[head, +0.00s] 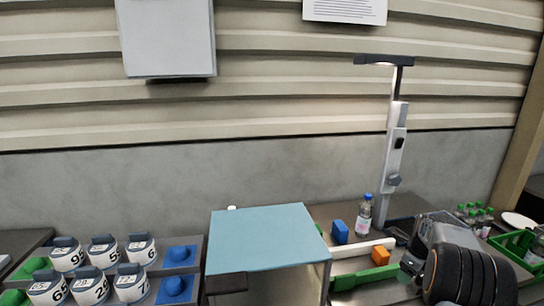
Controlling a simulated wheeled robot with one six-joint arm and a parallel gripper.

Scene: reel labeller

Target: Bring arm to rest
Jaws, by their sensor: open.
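My gripper cannot be made out in the head view, so its fingers and anything between them are hidden from me. A dark, rounded, ringed shape (470,275) fills the lower right corner. I cannot tell if it is part of my arm. Several white numbered reels (103,253) stand in two rows at the lower left. Two blue holders (178,256) beside them carry no reel.
A blue-topped stand (265,238) is in the middle. Right of it are a lamp post (393,150), a water bottle (364,215), a blue block (340,232), an orange block (380,256) and a green bar (362,278). A green crate (515,245) is far right.

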